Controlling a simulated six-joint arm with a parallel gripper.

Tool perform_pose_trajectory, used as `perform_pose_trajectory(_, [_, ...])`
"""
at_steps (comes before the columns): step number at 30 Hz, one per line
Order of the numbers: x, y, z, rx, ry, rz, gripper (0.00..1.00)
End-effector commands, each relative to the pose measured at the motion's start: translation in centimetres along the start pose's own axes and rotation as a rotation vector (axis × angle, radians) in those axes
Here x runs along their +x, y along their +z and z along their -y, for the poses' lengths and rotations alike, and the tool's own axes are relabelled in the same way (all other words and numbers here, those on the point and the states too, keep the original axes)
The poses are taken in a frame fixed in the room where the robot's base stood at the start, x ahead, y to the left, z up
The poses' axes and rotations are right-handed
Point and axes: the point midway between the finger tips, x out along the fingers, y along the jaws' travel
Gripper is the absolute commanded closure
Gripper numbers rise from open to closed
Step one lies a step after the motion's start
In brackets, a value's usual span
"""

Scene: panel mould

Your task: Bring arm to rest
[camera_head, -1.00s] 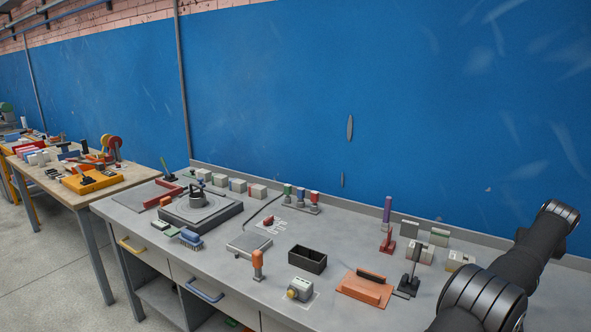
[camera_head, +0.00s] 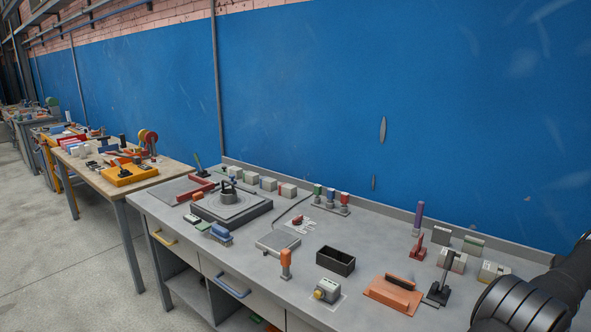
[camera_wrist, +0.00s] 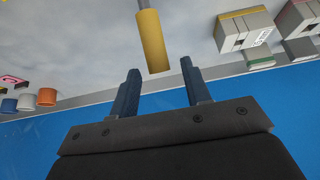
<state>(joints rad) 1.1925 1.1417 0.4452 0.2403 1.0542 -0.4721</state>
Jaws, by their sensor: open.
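My arm enters at the lower right of the head view, its dark links in front of the bench's right end. My gripper (camera_wrist: 160,88) is in the wrist view with its two dark blue fingers apart and nothing between them. A yellow cylinder (camera_wrist: 153,42) shows beyond the fingertips, apart from them. The gripper itself is not visible in the head view.
The grey bench (camera_head: 205,265) holds a black open box (camera_head: 336,261), an orange float (camera_head: 393,294), a dark square mould plate (camera_head: 232,207) and several small blocks. A blue wall (camera_head: 300,90) stands behind. A wooden table (camera_head: 85,170) is at left.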

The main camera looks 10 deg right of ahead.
Motion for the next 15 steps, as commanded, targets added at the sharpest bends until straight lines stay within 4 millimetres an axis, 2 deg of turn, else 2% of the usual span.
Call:
perform_pose_trajectory(2, [0.0,-0.5,0.0,-0.001,0.001,-0.003,0.56])
perform_pose_trajectory(9, [-3.7,-2.8,0.0,-0.001,0.002,-0.003,0.56])
perform_pose_trajectory(14, [-5.5,-3.9,0.0,-0.001,0.001,-0.002,0.56])
perform_pose_trajectory(15, [-5.3,-3.6,0.0,0.000,-0.001,0.003,0.56])
